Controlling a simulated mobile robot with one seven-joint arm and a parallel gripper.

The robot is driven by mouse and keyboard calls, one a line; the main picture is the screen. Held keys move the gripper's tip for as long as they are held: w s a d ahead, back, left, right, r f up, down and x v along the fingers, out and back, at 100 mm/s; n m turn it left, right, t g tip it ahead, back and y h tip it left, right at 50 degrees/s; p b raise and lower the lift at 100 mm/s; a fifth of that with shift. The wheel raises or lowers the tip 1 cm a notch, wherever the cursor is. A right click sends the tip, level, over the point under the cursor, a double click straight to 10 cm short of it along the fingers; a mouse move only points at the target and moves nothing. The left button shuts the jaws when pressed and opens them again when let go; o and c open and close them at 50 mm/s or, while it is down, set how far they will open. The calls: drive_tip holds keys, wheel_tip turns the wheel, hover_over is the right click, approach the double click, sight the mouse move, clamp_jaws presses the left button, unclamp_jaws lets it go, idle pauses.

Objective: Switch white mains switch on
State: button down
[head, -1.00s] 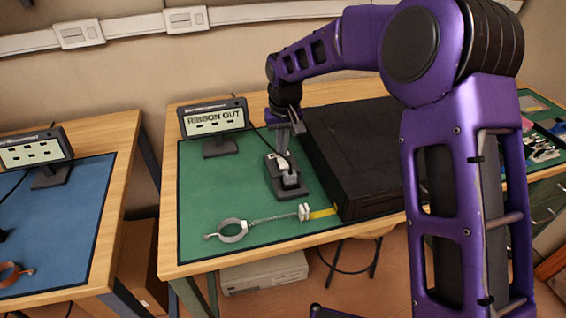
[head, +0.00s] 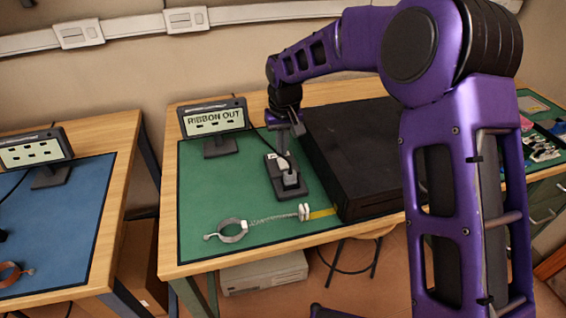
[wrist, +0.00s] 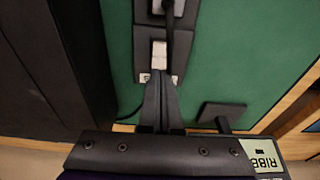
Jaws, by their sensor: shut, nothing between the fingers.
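The white mains switch (wrist: 159,54) sits on a black strip (wrist: 147,17) with a grey plug and black cable (wrist: 172,8) at its far end in the wrist view. In the head view the strip (head: 272,179) lies on the green mat, left of a large black case. My gripper (wrist: 157,74) is shut and empty, its fingertips at the near end of the switch. The wrist view does not show clearly whether they touch it. In the head view my gripper (head: 297,130) is over the strip's far end. The rocker's position is too small to tell.
The black case (head: 350,150) stands close on the right. A "RIBBON OUT" sign (head: 213,120) stands at the back left. A ring with a chain (head: 231,230) lies on the front of the mat (head: 215,185). The mat's left side is clear.

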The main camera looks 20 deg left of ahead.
sight(282, 160)
drive_tip(key=shift+f, duration=0.85)
drive_tip(key=shift+r, duration=0.1)
idle(0.3)
drive_tip(key=shift+r+p, duration=2.5)
drive_tip(key=shift+r, duration=0.9)
